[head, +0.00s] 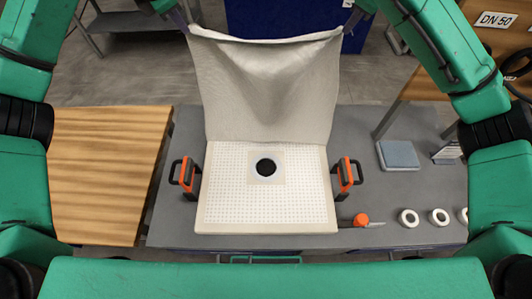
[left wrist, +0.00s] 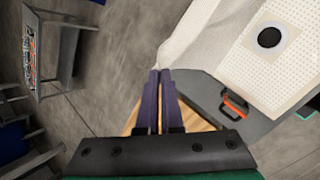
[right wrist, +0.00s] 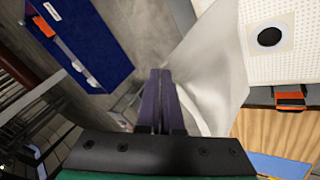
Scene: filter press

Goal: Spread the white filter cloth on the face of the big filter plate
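The white filter cloth (head: 265,90) hangs as a sagging sheet between my two grippers, its lower edge meeting the far edge of the big filter plate (head: 225,215). The plate lies flat, its dotted face and dark round centre hole uncovered. My left gripper (head: 187,24) is shut on the cloth's upper left corner; in the left wrist view the cloth (left wrist: 190,45) meets the fingertips (left wrist: 160,73). My right gripper (head: 352,18) is shut on the upper right corner; in the right wrist view the cloth (right wrist: 210,75) runs from near the fingertips (right wrist: 160,73).
Orange-and-black handles (head: 183,174) (head: 347,174) stand at both sides of the plate on the grey bench (head: 400,190). To the right are an orange-knobbed tool (head: 361,220), white rings (head: 408,218) and a blue-grey block (head: 398,155). A wooden top (head: 105,175) adjoins at left.

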